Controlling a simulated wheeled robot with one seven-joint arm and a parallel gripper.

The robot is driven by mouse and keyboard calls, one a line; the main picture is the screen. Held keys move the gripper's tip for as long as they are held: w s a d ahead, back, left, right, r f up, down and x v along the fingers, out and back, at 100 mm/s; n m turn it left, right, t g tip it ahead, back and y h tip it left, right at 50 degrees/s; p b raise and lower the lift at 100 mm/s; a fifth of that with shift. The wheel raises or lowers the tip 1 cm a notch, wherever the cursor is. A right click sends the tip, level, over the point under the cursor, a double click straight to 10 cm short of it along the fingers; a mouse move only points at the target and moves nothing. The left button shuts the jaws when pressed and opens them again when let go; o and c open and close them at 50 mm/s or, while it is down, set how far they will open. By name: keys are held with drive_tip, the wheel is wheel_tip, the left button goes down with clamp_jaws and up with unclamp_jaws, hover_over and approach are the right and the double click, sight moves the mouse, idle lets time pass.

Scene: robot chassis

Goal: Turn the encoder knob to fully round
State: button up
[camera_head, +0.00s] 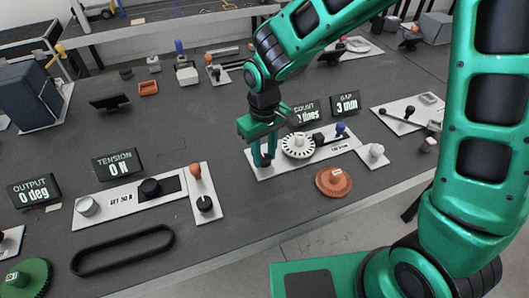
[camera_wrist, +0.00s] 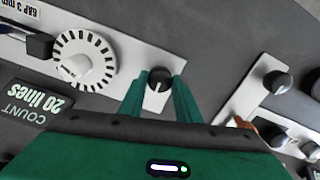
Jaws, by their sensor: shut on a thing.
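My gripper (camera_head: 263,160) points down at the left end of a white encoder panel (camera_head: 266,174). In the wrist view my gripper (camera_wrist: 160,84) has its two green fingers on either side of a black knob (camera_wrist: 158,78) with a white pointer mark, shut on it. In the head view the fingers mostly hide this knob. A white slotted disc (camera_head: 298,155) sits beside it on the same panel; it also shows in the wrist view (camera_wrist: 66,68).
An orange round part (camera_head: 333,182) lies in front of the panel. A black belt (camera_head: 122,250) lies near the front edge.

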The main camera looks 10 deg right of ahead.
sight(265, 156)
drive_tip(key=shift+w+d, duration=0.1)
drive_tip(key=shift+w, duration=0.05)
drive_tip(key=o, duration=0.9)
drive_tip(key=shift+o, duration=0.8)
wheel_tip(265, 156, up, 11)
drive_tip(key=shift+f, duration=0.1)
